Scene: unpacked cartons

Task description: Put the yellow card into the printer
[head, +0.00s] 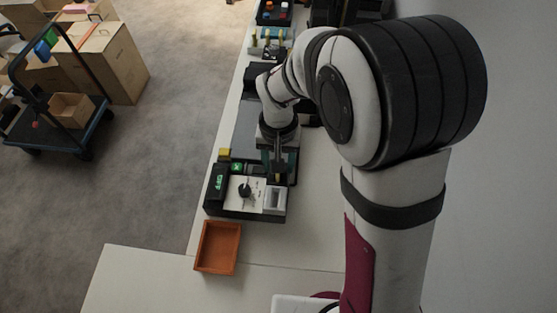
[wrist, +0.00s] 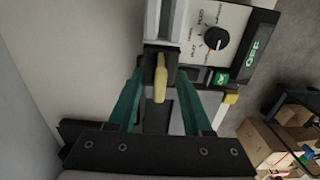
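The yellow card (wrist: 160,78) shows in the wrist view as a narrow upright yellow strip in front of a dark part. My gripper (wrist: 160,68) has its two green fingers on either side of the strip, with a visible gap on each side. In the head view my gripper (head: 279,167) is low over the back right of the device, and I cannot make out the card there. The device, which I take for the printer, has a white dial panel (head: 245,190) and a pale recessed part (head: 275,198). Its dial panel also shows in the wrist view (wrist: 206,20), beside an OFF display.
An orange-brown tray (head: 217,247) stands in front of the device. A small yellow block (head: 224,154) sits at its back left. More items stand farther back along the bench. Bare bench lies to the right. A cart with cartons (head: 105,55) is on the floor at left.

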